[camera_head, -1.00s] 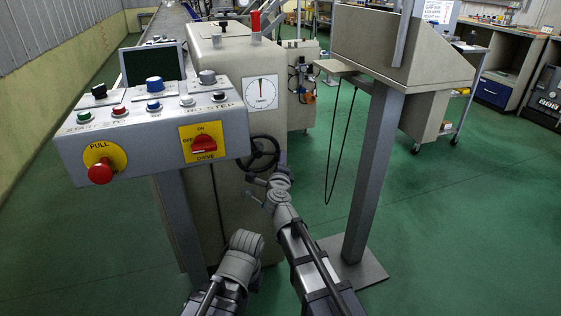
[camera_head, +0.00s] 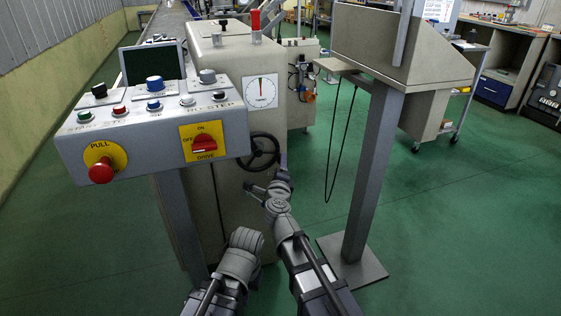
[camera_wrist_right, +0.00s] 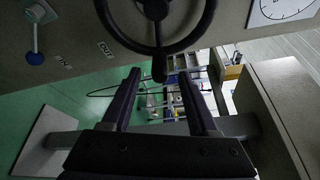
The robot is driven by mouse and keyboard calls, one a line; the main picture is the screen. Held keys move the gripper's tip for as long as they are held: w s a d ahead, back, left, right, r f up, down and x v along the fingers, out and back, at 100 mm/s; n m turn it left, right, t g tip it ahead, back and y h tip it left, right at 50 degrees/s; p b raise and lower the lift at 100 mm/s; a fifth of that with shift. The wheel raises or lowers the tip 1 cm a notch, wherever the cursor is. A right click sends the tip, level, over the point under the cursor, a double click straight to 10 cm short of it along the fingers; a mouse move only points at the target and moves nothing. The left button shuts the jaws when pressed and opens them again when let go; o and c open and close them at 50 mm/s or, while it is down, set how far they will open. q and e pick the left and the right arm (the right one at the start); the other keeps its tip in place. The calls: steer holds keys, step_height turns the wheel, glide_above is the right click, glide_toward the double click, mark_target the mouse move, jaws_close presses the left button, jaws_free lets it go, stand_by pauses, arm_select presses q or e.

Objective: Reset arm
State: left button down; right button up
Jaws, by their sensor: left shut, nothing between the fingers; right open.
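My left arm comes in at the bottom of the head view. Its rounded grey end, with the left gripper (camera_head: 246,238), is in front of the beige machine and clear of the control panel. The gripper is shut and empty; its fingers are hardly visible. My right arm reaches up to the dark handwheel (camera_head: 264,150). In the right wrist view the right gripper (camera_wrist_right: 158,72) is open, with its two dark fingers apart. The wheel (camera_wrist_right: 205,22) is close above, and its handle (camera_wrist_right: 160,66) shows between the fingertips. I cannot tell whether they touch.
The control panel (camera_head: 150,132) with its buttons and red switch stands at left. A grey post (camera_head: 372,180) with a hanging cable stands at right.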

steer(key=s, duration=0.3)
steer(key=shift+s+a+r, duration=0.2)
steer(key=shift+s, duration=0.05)
